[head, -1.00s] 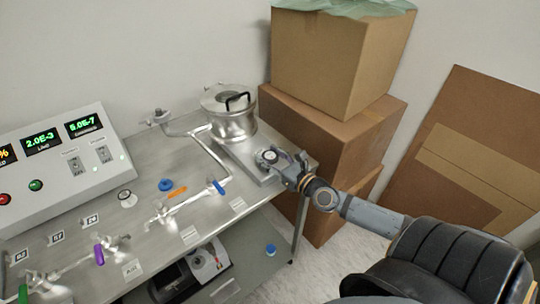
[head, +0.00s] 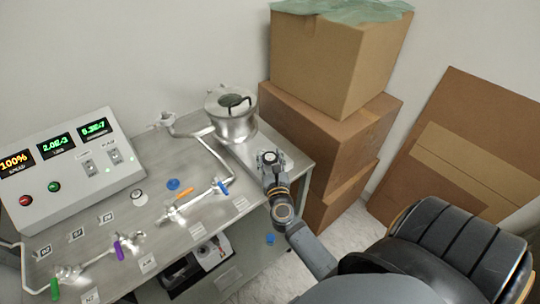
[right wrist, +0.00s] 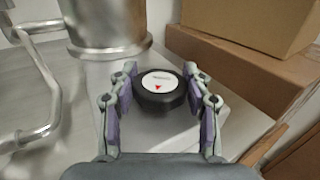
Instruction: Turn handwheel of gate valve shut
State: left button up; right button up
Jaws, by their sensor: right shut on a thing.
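The gate valve's handwheel (right wrist: 160,88) is a round black knob with a white top plate and a red arrow mark. It also shows in the head view (head: 270,157), at the right end of the metal table. My right gripper (head: 270,163) is at the handwheel. In the right wrist view its two fingers (right wrist: 160,95) stand on either side of the wheel, shut on its rim. The metal valve body (head: 244,152) under the wheel is partly hidden by my gripper. My left gripper is not in view.
Stacked cardboard boxes (head: 325,140) are close to the right of the table. A control panel (head: 72,165) with displays and switches stands at the left. Pipes with coloured levers cross the table (head: 160,205).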

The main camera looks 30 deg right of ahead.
aim_at(270, 156)
jog(key=shift+m+g+h, duration=0.4)
jog(key=shift+m+h, duration=0.1)
jog(key=shift+h, duration=0.2)
jog(key=o, duration=1.2)
notch_tip(270, 156, up, 10)
